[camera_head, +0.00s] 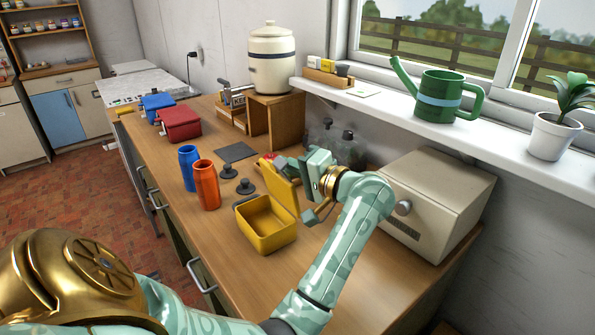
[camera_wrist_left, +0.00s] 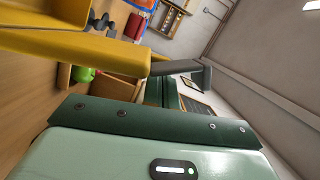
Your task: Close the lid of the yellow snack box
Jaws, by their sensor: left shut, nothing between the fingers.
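The yellow snack box (camera_head: 266,238) sits on the wooden counter with its inside showing, so it is open. Its yellow lid (camera_head: 284,190) stands up from the box's far right side, tilted back a little. My left gripper (camera_head: 287,164) is shut and empty at the upper edge of the lid, on its back side; I cannot tell whether it touches. In the left wrist view the yellow lid (camera_wrist_left: 75,42) runs along the upper left, close beside the shut fingers (camera_wrist_left: 180,68). My right gripper is not in view.
An orange canister (camera_head: 206,186) and a blue canister (camera_head: 188,167) stand left of the box, with small dark weights (camera_head: 246,186) between. A beige bread bin (camera_head: 432,200) stands right of my arm. Glass jars (camera_head: 347,149) are behind my gripper. Counter in front of the box is clear.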

